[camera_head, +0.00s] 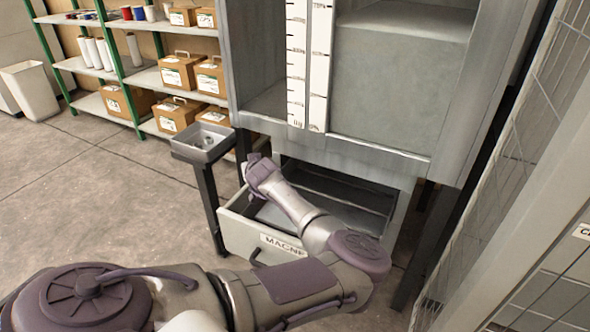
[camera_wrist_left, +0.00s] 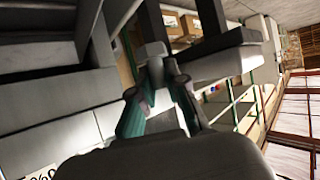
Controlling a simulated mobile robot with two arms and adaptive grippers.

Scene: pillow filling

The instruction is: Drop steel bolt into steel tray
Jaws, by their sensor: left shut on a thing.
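My left gripper (camera_head: 258,170) is above the left front part of the open drawer, to the right of and a little below the steel tray (camera_head: 178,152) in the head view. In the left wrist view its fingers (camera_wrist_left: 156,75) are shut on a small light-grey block (camera_wrist_left: 152,50). I cannot tell whether a bolt is on this block. The grey tray holds a few small metal pieces, too small to make out. The tray also shows in the left wrist view (camera_wrist_left: 228,58), to the right of the fingers and apart from them. My right gripper is not in view.
The open drawer (camera_head: 235,232), with a label starting "MAGNE", extends below the grey cabinet (camera_head: 400,150). A green-framed shelf (camera_head: 118,62) with boxes stands at the back left. A wire mesh panel (camera_head: 500,170) is on the right.

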